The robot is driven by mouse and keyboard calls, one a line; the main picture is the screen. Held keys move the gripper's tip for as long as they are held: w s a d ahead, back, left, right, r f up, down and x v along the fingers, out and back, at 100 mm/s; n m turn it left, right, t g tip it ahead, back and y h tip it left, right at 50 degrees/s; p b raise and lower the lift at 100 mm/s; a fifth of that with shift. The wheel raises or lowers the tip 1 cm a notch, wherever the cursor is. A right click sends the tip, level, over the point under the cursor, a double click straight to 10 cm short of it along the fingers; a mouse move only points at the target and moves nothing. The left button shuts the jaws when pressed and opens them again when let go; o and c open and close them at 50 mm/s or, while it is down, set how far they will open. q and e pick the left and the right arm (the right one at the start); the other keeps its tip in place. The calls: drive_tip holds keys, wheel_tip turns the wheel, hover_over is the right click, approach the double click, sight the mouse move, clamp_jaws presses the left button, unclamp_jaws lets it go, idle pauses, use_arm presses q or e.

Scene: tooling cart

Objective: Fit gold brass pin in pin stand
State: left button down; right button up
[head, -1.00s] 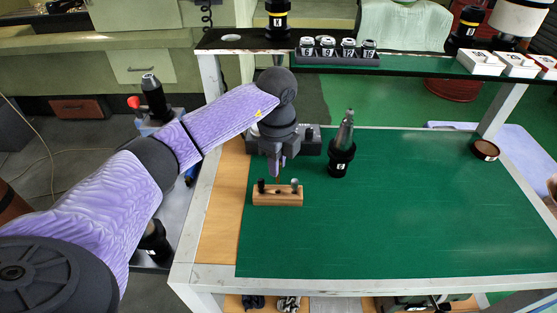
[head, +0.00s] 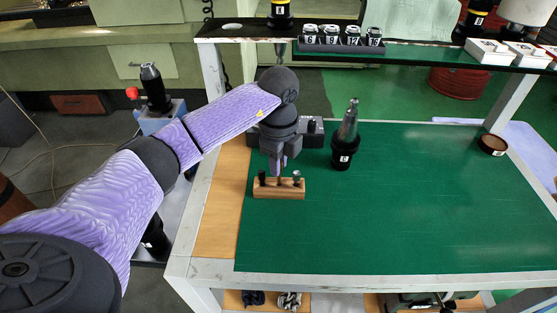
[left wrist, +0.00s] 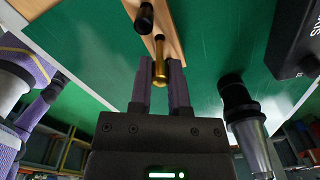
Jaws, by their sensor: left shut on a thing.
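The wooden pin stand (head: 279,190) lies on the green mat at the left of the table. A black pin (head: 262,178) stands in its left part and a silver-topped pin (head: 297,176) in its right part. My left gripper (head: 278,171) is over the stand's middle, pointing down. In the left wrist view it is shut on the gold brass pin (left wrist: 160,66), which sits between the fingertips (left wrist: 161,84). The pin's far end meets the stand (left wrist: 170,30) in that picture, beside the black pin (left wrist: 145,17). How deep it sits, I cannot tell. My right gripper is out of view.
A black tool holder (head: 343,155) with a metal tip stands right of the stand. A dark block (head: 313,130) lies behind my gripper. A small brown dish (head: 492,145) is at the far right. A raised shelf (head: 420,52) spans the back. The mat's middle and right are clear.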

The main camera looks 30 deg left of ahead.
use_arm(q)
drive_tip(key=shift+f+b, duration=0.35)
drive_tip(key=shift+f, duration=0.55)
idle(0.6)
drive_tip(key=c, duration=0.5)
unclamp_jaws()
